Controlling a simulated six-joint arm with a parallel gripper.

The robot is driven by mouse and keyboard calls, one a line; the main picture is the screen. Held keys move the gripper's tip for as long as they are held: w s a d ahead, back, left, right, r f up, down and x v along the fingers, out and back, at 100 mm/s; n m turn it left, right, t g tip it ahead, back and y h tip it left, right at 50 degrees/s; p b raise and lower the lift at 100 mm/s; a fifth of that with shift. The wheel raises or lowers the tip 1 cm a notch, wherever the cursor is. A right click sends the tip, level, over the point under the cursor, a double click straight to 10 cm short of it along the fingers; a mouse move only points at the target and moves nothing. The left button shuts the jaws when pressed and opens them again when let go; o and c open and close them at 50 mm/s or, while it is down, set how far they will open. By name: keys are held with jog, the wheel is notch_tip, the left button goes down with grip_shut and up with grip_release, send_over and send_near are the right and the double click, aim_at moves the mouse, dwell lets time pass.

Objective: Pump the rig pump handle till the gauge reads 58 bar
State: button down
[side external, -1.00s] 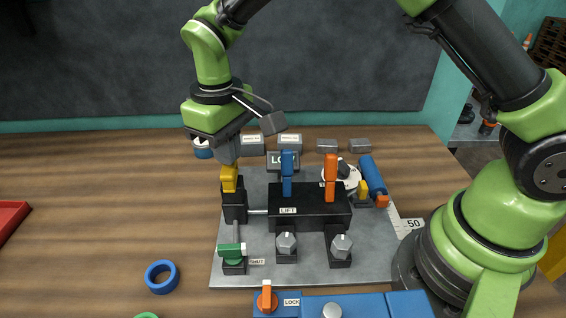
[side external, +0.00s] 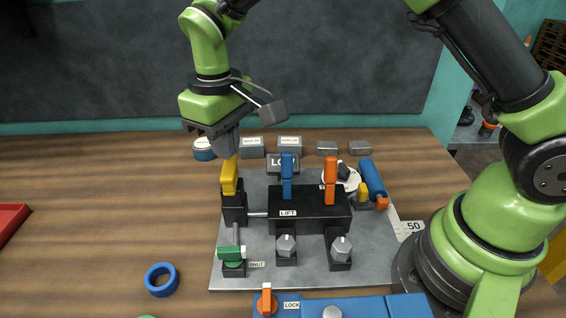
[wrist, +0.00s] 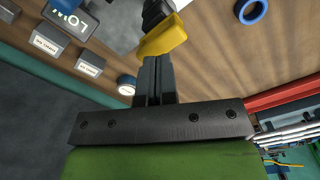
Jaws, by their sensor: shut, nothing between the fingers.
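The yellow pump handle (side external: 230,178) stands about upright on its black pump block (side external: 235,208) at the left of the grey plate. My gripper (side external: 230,151) is shut and empty, just above and behind the handle's top. In the wrist view the shut fingertips (wrist: 155,60) lie right beside the yellow handle (wrist: 163,37); I cannot tell whether they touch. A round white dial (side external: 340,178), probably the gauge, lies behind the orange lever, partly hidden; its reading cannot be made out.
A blue lever (side external: 287,174) and an orange lever (side external: 330,180) stand on the LIFT block (side external: 310,213). A green valve handle (side external: 232,252) and two grey knobs sit in front. A blue ring (side external: 161,279) lies on the open wood at left. Labelled grey blocks stand behind.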

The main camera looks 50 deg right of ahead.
aim_at(229, 167)
dwell(0.3)
dwell(2.3)
jog(key=shift+f, duration=0.1)
dwell(0.9)
jog(key=shift+f, duration=2.8)
jog(key=shift+r, duration=2.95)
jog(key=shift+f, duration=0.1)
